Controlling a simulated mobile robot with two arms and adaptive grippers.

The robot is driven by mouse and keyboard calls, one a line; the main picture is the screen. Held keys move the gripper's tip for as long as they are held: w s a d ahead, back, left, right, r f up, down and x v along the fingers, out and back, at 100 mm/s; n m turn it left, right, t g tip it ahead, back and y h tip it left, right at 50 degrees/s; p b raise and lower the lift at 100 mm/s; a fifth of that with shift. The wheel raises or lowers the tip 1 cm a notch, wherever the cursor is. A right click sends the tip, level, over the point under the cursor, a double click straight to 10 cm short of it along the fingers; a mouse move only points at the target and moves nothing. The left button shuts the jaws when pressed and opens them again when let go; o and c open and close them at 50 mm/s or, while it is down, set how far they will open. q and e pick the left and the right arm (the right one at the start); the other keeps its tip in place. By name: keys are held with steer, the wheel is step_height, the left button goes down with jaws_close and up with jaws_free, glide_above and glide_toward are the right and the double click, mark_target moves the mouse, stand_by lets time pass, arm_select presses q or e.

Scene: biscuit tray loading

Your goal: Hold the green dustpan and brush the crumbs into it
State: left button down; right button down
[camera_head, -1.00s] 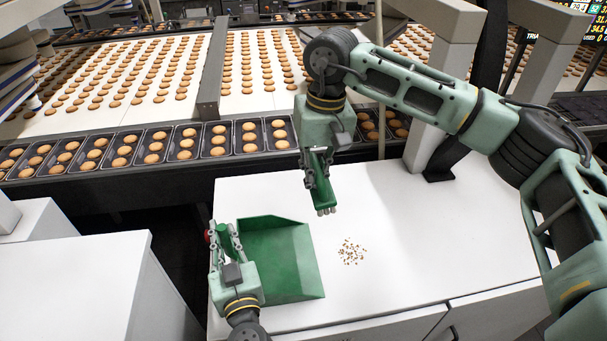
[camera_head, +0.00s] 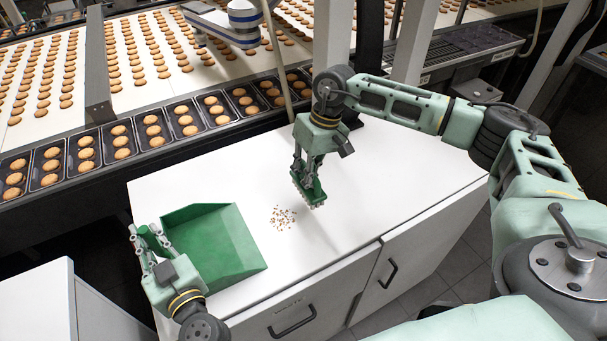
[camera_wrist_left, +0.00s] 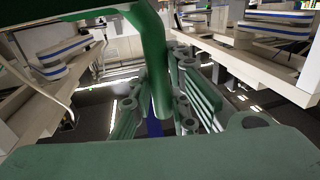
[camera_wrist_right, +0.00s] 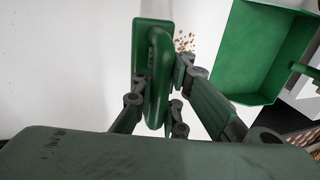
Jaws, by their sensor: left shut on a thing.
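The green dustpan (camera_head: 215,243) lies on the white cabinet top, its open side facing right towards the crumbs. My left gripper (camera_head: 148,238) is shut on the dustpan's handle, which also shows in the left wrist view (camera_wrist_left: 155,75). The crumbs (camera_head: 283,217) lie in a small loose patch on the white top, to the right of the dustpan and apart from it. My right gripper (camera_head: 309,170) is shut on the green brush (camera_head: 308,190) and holds it to the upper right of the crumbs. In the right wrist view the brush handle (camera_wrist_right: 158,80) sits between the fingers.
The white cabinet top (camera_head: 380,190) is clear to the right of the crumbs. Behind it runs a conveyor with dark trays (camera_head: 120,140) of biscuits. A lower white unit (camera_head: 35,300) stands at the left. A grey post rises behind the cabinet.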

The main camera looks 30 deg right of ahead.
steer(key=shift+f, duration=0.1)
step_height(320, 180, down, 5)
steer(key=shift+f, duration=0.15)
steer(key=shift+a+f, duration=0.25)
steer(key=shift+f, duration=0.05)
steer(key=a, duration=2.3)
steer(key=shift+w+r, duration=0.15)
steer(key=shift+r, duration=0.15)
steer(key=shift+a+r, duration=0.2)
steer(key=shift+r, duration=2.6)
steer(key=shift+d, duration=0.1)
